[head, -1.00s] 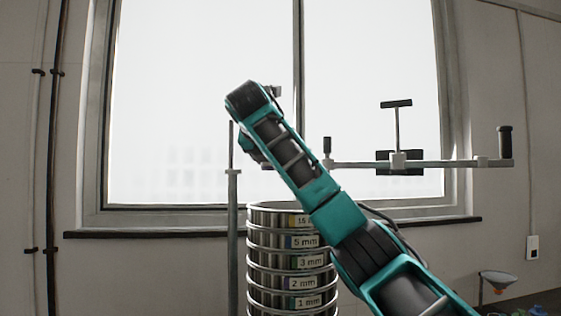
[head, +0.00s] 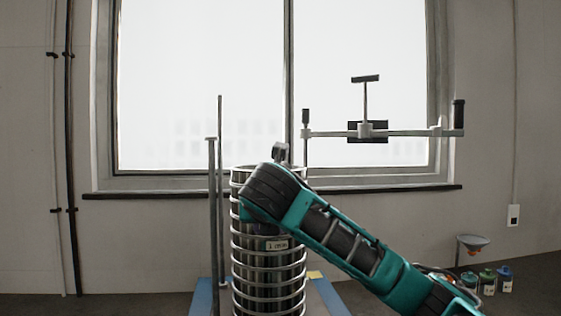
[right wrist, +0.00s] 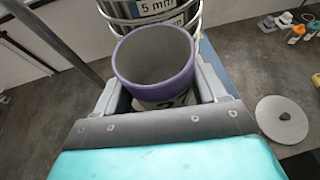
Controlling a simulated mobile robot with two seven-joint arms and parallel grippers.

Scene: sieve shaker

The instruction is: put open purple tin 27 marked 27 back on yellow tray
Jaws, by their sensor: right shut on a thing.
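My right gripper (right wrist: 158,88) is shut on an open tin with a purple rim, the purple tin (right wrist: 124,67), in the right wrist view. The tin's mouth faces the camera and it looks empty. Part of a dark number shows on its pale side, cut off by the gripper. In the head view my right arm comes in from the right and crosses in front of the sieve stack; the gripper and tin are hidden there. I cannot make out the yellow tray in any view. My left gripper is not in view.
The tall metal sieve stack (head: 267,269) stands close beyond the tin, with upright rods (head: 212,230) at its left. A clamp bar (head: 400,133) is up at the right. A round grey lid (right wrist: 272,126), a funnel (head: 472,241) and several small jars (head: 488,282) are to the right.

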